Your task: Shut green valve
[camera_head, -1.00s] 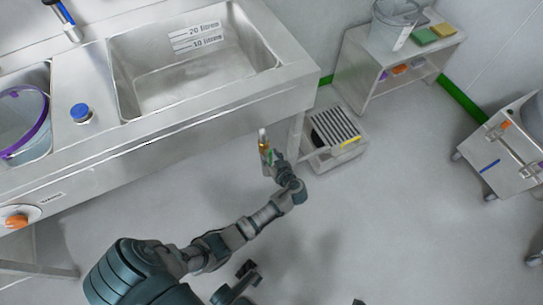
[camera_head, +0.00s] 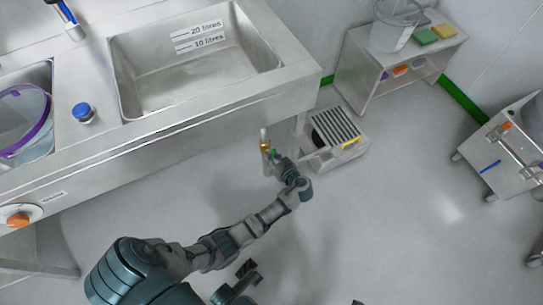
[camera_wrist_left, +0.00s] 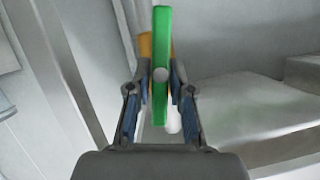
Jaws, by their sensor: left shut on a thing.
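The green valve handle (camera_wrist_left: 161,65) is a long flat bar with a round pale screw head in its middle. It stands upright in the left wrist view, in front of an orange-brown valve body (camera_wrist_left: 146,45). My left gripper (camera_wrist_left: 161,74) is shut on the handle, one finger on each side. In the head view, the left gripper (camera_head: 276,162) is below the sink's front edge, beside the small brass-coloured valve body (camera_head: 265,147) on a pale vertical pipe. The fingers hide part of the green handle there.
The steel sink (camera_head: 200,75) stands above and behind the valve. A bin with a slatted grey top (camera_head: 335,127) stands just right of the gripper. A shelf unit (camera_head: 360,75) and a wheeled cart (camera_head: 505,155) are farther right. The floor in front is clear.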

